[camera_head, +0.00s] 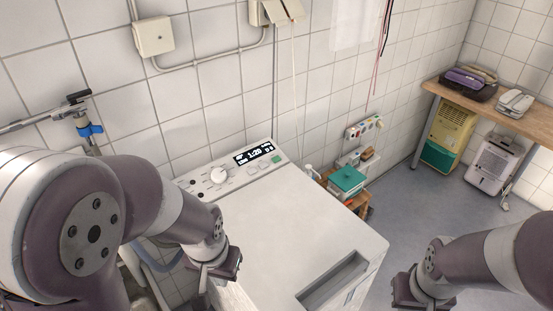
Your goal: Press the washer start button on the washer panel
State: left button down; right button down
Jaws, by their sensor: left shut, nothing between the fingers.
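The white washer (290,225) stands in the middle against the tiled wall. Its sloped panel (236,173) runs along the back edge. The panel carries a white dial (219,174), a lit display (254,153) reading about 1:20, small pale buttons and a green button (277,159) at its right end. Which button is start is not legible. My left gripper (204,284) is shut and empty, pointing down at the washer's front left side, apart from the panel. My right gripper (408,296) is low at the right, clear of the washer; its fingertips are cut off or hidden.
A stool with a teal-lidded box (346,181) stands right of the washer. A wooden table (505,111) with devices on top is at the far right, a yellow-green unit (450,134) and a white dehumidifier (491,165) beneath. A tap (84,124) and pipes line the wall. The floor at right is clear.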

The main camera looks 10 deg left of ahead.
aim_at(275, 159)
jog(key=k+l, duration=0.1)
jog(key=l, duration=0.15)
jog(key=i+l+u, duration=0.1)
jog(key=l+u, duration=0.25)
jog(key=l, duration=0.7)
jog(key=l+u, duration=0.4)
jog(key=l, duration=0.65)
jog(key=i+l+u, duration=0.3)
jog(key=l, duration=0.3)
jog(key=i+l+u, duration=0.3)
jog(key=l, duration=0.35)
jog(key=i+l+u, duration=0.3)
jog(key=l, duration=0.45)
jog(key=i+l+u, duration=0.1)
jog(key=i+l, duration=0.3)
jog(key=i, duration=0.2)
